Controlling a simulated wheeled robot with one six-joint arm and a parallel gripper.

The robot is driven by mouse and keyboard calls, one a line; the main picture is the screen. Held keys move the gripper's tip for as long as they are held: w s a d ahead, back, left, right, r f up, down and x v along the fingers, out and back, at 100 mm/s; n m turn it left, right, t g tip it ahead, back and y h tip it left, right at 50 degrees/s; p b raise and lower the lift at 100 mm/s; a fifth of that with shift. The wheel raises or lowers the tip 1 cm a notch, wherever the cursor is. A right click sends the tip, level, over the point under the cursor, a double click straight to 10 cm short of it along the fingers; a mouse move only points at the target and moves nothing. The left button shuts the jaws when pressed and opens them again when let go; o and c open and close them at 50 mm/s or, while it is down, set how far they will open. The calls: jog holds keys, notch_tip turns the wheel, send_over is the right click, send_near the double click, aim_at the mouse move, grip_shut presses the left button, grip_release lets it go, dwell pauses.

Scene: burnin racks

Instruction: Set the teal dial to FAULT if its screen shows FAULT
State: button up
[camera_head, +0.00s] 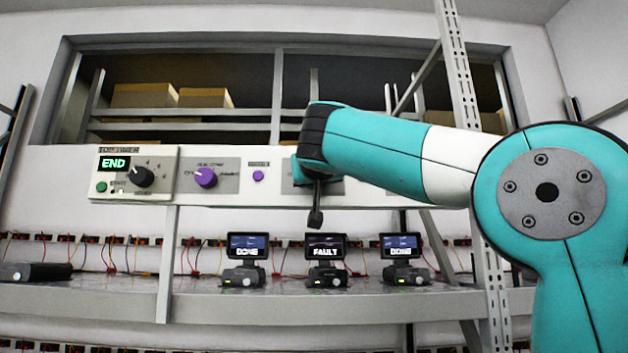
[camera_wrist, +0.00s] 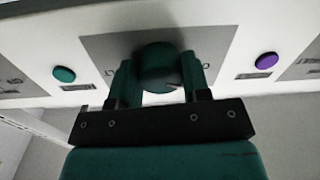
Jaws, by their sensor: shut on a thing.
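The teal dial (camera_wrist: 157,58) sits on a grey plate in the wrist view. The fingers of my gripper (camera_wrist: 160,76) are on either side of it, shut on it. Its pointer and most of its plate's lettering are hidden or blurred, so its setting cannot be read. In the head view my gripper (camera_head: 306,172) is at the white panel and hides the dial. Below it, the middle screen (camera_head: 325,247) on the shelf reads FAULT.
A purple dial (camera_head: 205,177), a purple button (camera_head: 258,175) and a black dial (camera_head: 142,176) by a screen (camera_head: 114,163) reading END are on the panel's left. The left screen (camera_head: 247,246) and right screen (camera_head: 401,246) read DONE. A teal button (camera_wrist: 64,74) is beside the plate.

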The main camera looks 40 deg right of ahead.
jog(key=m+b, duration=0.2)
jog(key=m, duration=0.1)
jog(key=shift+f, duration=0.2)
jog(key=m+b, duration=0.1)
jog(key=m, duration=0.2)
jog(key=shift+m+b, duration=0.3)
jog(key=shift+b, duration=0.1)
jog(key=shift+m+b, duration=0.8)
jog(key=shift+m, duration=1.8)
jog(key=shift+r, duration=0.1)
jog(key=o, duration=0.9)
